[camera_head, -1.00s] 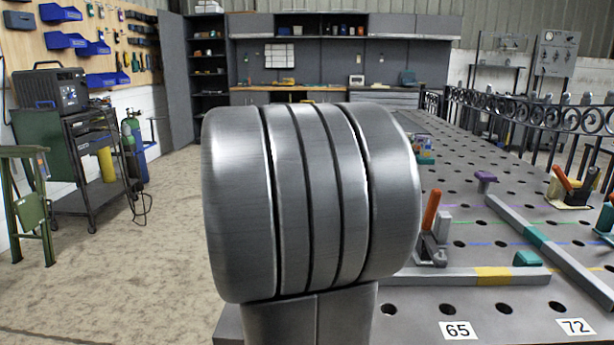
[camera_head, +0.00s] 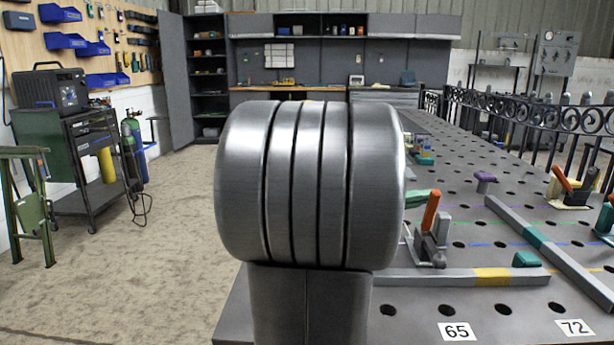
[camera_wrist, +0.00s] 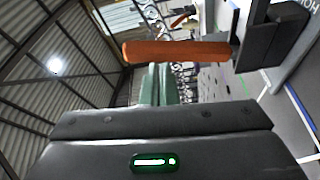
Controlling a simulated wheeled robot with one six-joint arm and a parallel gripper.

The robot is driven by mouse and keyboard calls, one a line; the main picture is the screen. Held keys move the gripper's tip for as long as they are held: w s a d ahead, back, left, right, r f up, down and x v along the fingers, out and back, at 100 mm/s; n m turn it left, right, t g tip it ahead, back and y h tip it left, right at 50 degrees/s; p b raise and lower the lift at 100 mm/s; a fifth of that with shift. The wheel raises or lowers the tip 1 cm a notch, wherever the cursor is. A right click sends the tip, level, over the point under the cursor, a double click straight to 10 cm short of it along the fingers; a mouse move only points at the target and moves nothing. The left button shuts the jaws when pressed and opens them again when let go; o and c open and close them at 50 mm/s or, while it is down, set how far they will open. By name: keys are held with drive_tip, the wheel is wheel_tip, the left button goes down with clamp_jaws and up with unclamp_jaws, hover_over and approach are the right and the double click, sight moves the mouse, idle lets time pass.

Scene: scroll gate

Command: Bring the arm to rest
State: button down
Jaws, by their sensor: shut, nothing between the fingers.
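My arm's large grey cylindrical joint fills the middle of the head view and hides part of the steel table (camera_head: 470,208). My gripper (camera_wrist: 159,76) shows in the wrist view as two green fingers lying together, shut and empty, above its dark body with a lit green lamp. A green fingertip part also shows in the head view (camera_head: 424,197), just left of the orange-handled clamp (camera_head: 431,213). In the wrist view the orange handle (camera_wrist: 176,50) crosses just beyond the fingertips. I cannot tell whether they touch.
Grey bars (camera_head: 455,278) lie on the perforated table near the clamp. Another orange-handled clamp (camera_head: 570,187) stands at the right, before a scrolled iron gate (camera_head: 540,115). A tool cart (camera_head: 85,150) stands at the left. The floor (camera_head: 130,265) between is clear.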

drive_tip(key=w+n+y+p, duration=0.1)
drive_tip(key=w+n+p, duration=0.2)
drive_tip(key=p, duration=1)
drive_tip(key=shift+w+f+n, duration=0.1)
drive_tip(key=shift+w+n, duration=0.3)
drive_tip(key=shift+w, duration=0.05)
drive_tip(key=shift+f, duration=0.15)
